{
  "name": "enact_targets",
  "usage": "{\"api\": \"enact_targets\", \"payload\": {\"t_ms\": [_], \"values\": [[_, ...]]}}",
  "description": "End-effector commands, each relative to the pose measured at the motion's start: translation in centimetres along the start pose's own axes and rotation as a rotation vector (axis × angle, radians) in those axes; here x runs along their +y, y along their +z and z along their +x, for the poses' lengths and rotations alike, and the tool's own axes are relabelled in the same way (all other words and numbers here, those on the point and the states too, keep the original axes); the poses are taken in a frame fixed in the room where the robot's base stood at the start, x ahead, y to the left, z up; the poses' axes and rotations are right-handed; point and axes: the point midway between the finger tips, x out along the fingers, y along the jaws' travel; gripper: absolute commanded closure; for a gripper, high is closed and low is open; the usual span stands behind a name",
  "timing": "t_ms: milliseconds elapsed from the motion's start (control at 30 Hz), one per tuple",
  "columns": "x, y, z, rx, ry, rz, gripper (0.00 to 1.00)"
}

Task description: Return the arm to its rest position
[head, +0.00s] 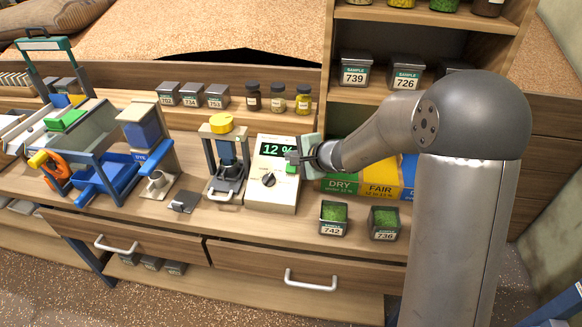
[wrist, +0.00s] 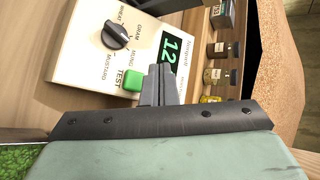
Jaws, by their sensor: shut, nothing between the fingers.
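My gripper (head: 292,157) is at the end of my arm, which reaches left from the right side of the head view. Its fingers are shut and empty, close to the front of the moisture meter (head: 272,185). In the wrist view the shut fingers (wrist: 158,85) are beside the green TEST button (wrist: 131,80) and partly cover the meter's display (wrist: 170,52). I cannot tell whether they touch the meter. The display reads 12 % in the head view. The meter's dark dial (wrist: 116,35) is uncovered.
Two sample boxes of green grain, 742 (head: 333,218) and 736 (head: 384,223), stand at the bench's front right. Coloured bins, DRY (head: 340,184) and FAIR (head: 380,178), are behind them, below my forearm. A yellow-topped device (head: 226,160) stands left of the meter. Shelves rise behind.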

Motion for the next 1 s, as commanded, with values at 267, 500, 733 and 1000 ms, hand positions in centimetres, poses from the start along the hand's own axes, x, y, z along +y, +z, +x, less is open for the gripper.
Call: {"api": "enact_targets", "payload": {"t_ms": [267, 500, 733, 1000], "values": [[0.0, 0.0, 0.0, 0.0, 0.0, 0.0, 1.0], [0.0, 0.0, 0.0, 0.0, 0.0, 0.0, 1.0], [0.1, 1.5, -1.7, -0.034, 0.028, -0.076, 1.0], [6.0, 8.9, -12.7, -0.22, 0.311, -0.503, 1.0]]}}
